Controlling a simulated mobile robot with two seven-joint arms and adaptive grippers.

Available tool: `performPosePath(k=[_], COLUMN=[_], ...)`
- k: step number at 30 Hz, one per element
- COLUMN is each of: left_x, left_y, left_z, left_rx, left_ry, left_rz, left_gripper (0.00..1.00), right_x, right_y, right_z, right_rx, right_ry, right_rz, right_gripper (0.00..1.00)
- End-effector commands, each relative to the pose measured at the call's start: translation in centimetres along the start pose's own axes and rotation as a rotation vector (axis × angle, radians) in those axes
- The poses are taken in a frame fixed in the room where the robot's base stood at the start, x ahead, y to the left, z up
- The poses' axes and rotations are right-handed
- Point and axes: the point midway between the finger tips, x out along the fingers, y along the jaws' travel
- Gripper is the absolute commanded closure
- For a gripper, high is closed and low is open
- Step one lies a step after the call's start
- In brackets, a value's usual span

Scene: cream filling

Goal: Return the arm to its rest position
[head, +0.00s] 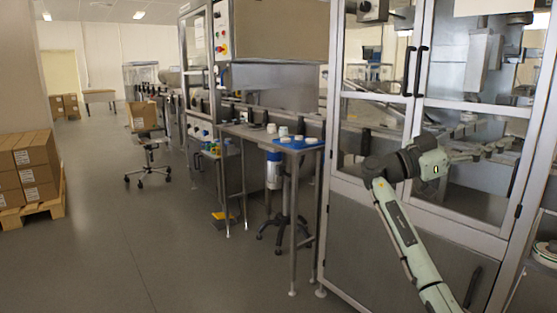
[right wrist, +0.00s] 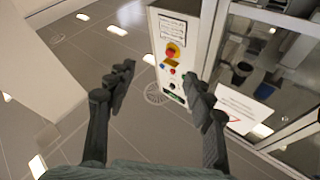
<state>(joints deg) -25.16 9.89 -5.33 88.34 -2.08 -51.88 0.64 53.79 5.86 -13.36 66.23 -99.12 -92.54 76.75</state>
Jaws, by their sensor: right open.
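My right arm rises from the lower right in the head view and bends in front of the glass cabinet. My left gripper and left arm are not in view.
The glass-doored cabinet (head: 350,220) stands close behind my right arm. A side table (head: 282,143) with several small items is left of it. A control panel (right wrist: 172,55) shows beyond the fingers. Stacked boxes (head: 28,165) stand at left; open floor lies between.

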Motion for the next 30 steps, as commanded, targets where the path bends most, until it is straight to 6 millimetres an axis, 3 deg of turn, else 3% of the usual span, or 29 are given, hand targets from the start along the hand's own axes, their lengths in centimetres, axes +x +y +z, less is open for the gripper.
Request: performPosePath(k=[1, 6, 14, 15, 23, 26, 30], left_x=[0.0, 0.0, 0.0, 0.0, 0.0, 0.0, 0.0], left_y=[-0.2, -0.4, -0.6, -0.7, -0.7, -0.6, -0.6], left_z=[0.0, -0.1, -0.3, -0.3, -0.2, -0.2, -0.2], left_rx=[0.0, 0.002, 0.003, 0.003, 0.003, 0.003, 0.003], left_ry=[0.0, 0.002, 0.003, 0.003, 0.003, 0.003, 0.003], left_rz=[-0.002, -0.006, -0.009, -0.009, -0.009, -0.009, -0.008], left_gripper=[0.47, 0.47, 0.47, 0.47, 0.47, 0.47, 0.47], right_x=[1.3, 4.6, 9.0, 8.9, 7.7, 5.8, 0.9], right_y=[2.0, 7.3, 14.7, 13.4, 9.5, 7.6, 4.3], right_z=[2.5, 7.5, 11.8, 13.0, 21.9, 25.7, 30.8], right_rx=[-0.039, -0.129, -0.242, -0.283, -0.552, -0.651, -0.761], right_ry=[0.017, 0.066, 0.155, 0.081, -0.255, -0.388, -0.565], right_rz=[0.018, 0.06, 0.096, 0.06, -0.196, -0.354, -0.663], right_gripper=[0.47, 0.47, 0.47, 0.47, 0.47, 0.47, 0.47])
